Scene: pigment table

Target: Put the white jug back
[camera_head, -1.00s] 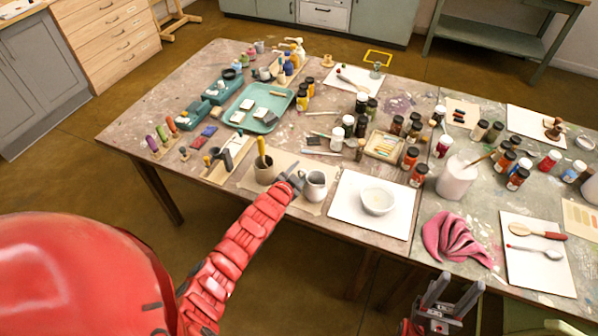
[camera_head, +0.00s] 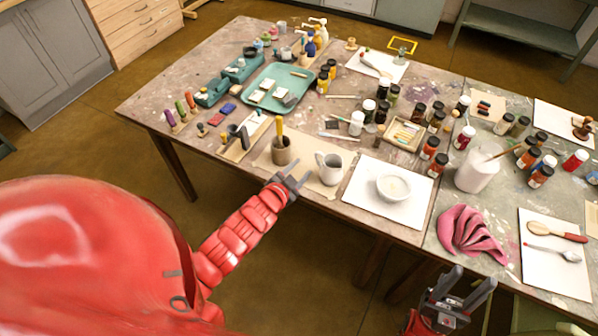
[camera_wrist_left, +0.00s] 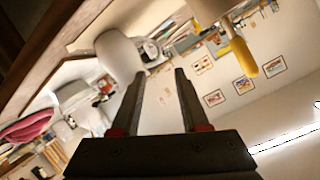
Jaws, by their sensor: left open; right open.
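The white jug (camera_head: 329,168) stands upright on a brown paper sheet (camera_head: 311,184) near the table's front edge, its handle on the left. My left gripper (camera_head: 293,178) is open and empty, just in front and left of the jug and apart from it. In the left wrist view the jug (camera_wrist_left: 120,57) shows beyond the left finger of the open gripper (camera_wrist_left: 160,75). My right gripper (camera_head: 471,281) is open and empty in front of the table's edge.
A grey-brown cup (camera_head: 283,153) with a yellow-handled tool stands left of the jug. A white bowl (camera_head: 393,187) on a white sheet (camera_head: 366,206) is to the right. Several bottles and a shallow tray (camera_head: 403,136) fill the middle behind.

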